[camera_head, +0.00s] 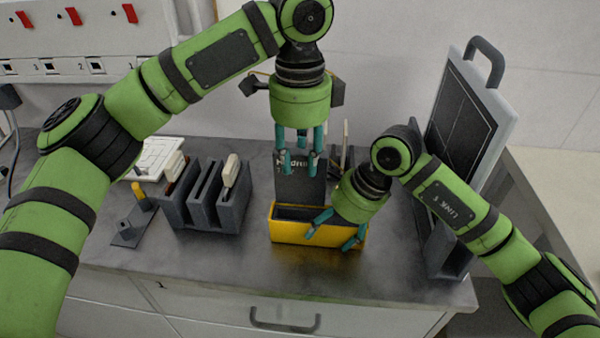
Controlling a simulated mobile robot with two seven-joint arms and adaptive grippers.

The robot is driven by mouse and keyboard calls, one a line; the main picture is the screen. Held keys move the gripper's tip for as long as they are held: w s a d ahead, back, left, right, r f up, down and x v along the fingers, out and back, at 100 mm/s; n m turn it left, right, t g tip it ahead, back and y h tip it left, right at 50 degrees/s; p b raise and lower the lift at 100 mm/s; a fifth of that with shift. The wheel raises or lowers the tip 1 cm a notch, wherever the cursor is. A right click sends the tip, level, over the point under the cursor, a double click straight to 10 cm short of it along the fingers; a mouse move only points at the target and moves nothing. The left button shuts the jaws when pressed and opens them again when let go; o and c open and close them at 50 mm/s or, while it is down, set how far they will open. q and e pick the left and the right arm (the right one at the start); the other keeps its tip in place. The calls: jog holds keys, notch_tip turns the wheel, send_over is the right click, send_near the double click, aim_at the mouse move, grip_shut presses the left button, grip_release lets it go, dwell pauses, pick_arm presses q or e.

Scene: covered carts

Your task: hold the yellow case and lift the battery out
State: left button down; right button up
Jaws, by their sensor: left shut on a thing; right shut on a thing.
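The yellow case (290,232) stands on the grey worktop with a dark open slot in its top. A dark grey battery (300,187) with pale lettering stands upright at the case's back. Its lower end is hidden behind the case rim, so I cannot tell whether it is clear of the case. My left gripper (300,160) points down from above and is shut on the top of the battery. My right gripper (336,232) reaches in from the right and is shut on the yellow case at its front right; its wrist hides the case's right end.
A grey slotted rack (205,205) holding pale-handled items stands left of the case. A small stand with a yellow peg (139,194) and a white sheet (156,155) lie further left. A tall framed panel (462,130) stands at right. The worktop's front strip is clear.

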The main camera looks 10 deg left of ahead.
jog(key=o, duration=1.3)
jog(key=v, duration=0.7)
jog(key=shift+d+r, duration=0.15)
jog(key=shift+s, duration=0.1)
